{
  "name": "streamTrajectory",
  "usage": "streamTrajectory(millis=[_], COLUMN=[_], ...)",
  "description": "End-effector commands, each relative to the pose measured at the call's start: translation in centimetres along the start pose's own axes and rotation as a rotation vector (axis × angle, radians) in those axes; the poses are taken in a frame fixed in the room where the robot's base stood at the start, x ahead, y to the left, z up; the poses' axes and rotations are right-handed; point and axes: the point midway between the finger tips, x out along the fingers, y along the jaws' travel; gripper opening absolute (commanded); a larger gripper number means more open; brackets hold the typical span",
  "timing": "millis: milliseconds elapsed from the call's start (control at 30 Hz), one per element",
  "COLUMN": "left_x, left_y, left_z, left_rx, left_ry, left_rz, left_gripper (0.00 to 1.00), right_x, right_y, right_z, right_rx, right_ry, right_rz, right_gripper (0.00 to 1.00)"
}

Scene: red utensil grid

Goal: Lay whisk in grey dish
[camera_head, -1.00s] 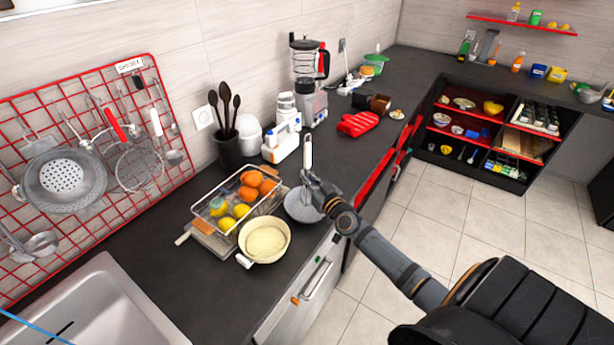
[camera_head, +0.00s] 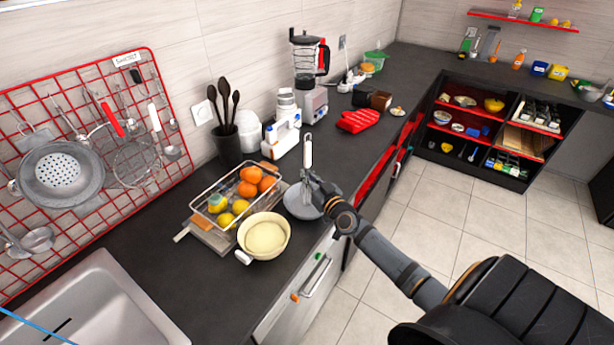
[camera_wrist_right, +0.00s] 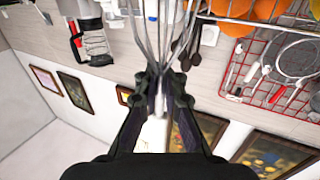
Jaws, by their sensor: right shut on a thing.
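The whisk (camera_head: 308,152) stands upright, its white handle pointing up, over the grey dish. My right gripper (camera_head: 316,186) is shut on the whisk, whose wires (camera_wrist_right: 160,40) show between the fingers in the right wrist view. The right gripper's fingertips (camera_wrist_right: 163,82) are close together there. The grey dish (camera_head: 296,203) sits on the dark counter near its front edge, partly hidden by the gripper and whisk. I cannot tell whether the whisk's wire end touches the dish. My left gripper is not in view.
A cream pan (camera_head: 264,238) stands left of the dish. Behind it is a wire basket (camera_head: 205,205) with oranges and lemons. Bare counter lies right of the dish.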

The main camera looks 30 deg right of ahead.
Motion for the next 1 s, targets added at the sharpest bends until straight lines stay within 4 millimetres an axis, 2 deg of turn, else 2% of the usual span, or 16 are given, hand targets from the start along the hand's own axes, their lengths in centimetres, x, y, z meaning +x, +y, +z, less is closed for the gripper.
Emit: streamTrajectory(millis=[1000], left_x=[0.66], left_y=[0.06], left_z=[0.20], left_rx=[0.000], left_ry=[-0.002], left_rz=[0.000], left_gripper=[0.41], right_x=[0.01], right_y=[0.00], right_z=[0.70], right_rx=[-0.001], right_ry=[0.001], right_rz=[0.000], right_gripper=[0.00])
